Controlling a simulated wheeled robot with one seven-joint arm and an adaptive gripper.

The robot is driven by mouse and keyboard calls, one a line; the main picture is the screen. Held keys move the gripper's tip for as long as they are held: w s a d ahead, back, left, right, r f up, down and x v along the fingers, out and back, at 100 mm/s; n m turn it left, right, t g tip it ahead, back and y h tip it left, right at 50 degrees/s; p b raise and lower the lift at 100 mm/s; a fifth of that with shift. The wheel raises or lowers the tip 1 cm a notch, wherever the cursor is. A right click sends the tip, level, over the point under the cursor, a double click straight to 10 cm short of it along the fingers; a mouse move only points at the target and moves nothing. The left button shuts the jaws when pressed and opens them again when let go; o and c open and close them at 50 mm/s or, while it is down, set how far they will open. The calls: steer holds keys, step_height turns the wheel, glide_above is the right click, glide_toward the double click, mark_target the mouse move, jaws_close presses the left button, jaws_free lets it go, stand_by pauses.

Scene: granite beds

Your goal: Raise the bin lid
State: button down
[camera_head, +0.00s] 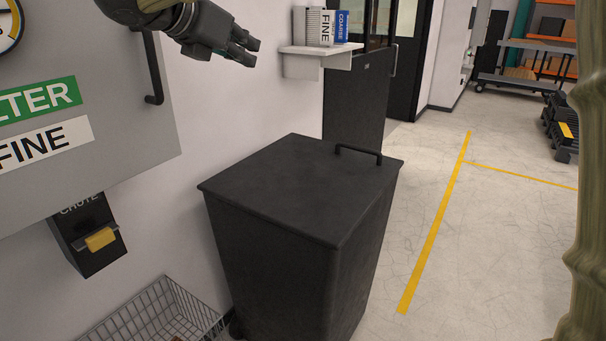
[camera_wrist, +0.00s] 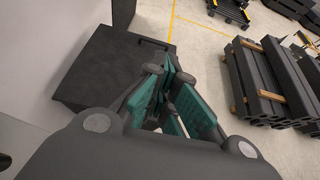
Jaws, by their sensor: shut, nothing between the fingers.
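A dark grey bin (camera_head: 285,265) stands against the wall in the head view. Its flat lid (camera_head: 295,185) is down, with a black bar handle (camera_head: 358,150) along its right edge. My gripper (camera_head: 248,47) is shut and empty, up and to the left of the lid and apart from it. In the wrist view my gripper's teal-padded fingers (camera_wrist: 172,100) fill the middle. The lid (camera_wrist: 105,65) lies beyond them at the left, and its handle (camera_wrist: 152,42) shows near the top.
A grey wall cabinet (camera_head: 90,120) and a chute box (camera_head: 88,235) are at the left, above a wire basket (camera_head: 150,315). A small shelf (camera_head: 315,52) holds two boxes. The floor (camera_head: 480,240) right of the bin is clear. Dark stacked beams (camera_wrist: 265,85) lie farther right.

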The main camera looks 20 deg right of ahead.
steer(key=c, duration=1.3)
jaws_free()
steer(key=shift+s, duration=0.1)
steer(key=b+v, duration=0.1)
steer(key=v, duration=0.5)
steer(key=v, duration=1.2)
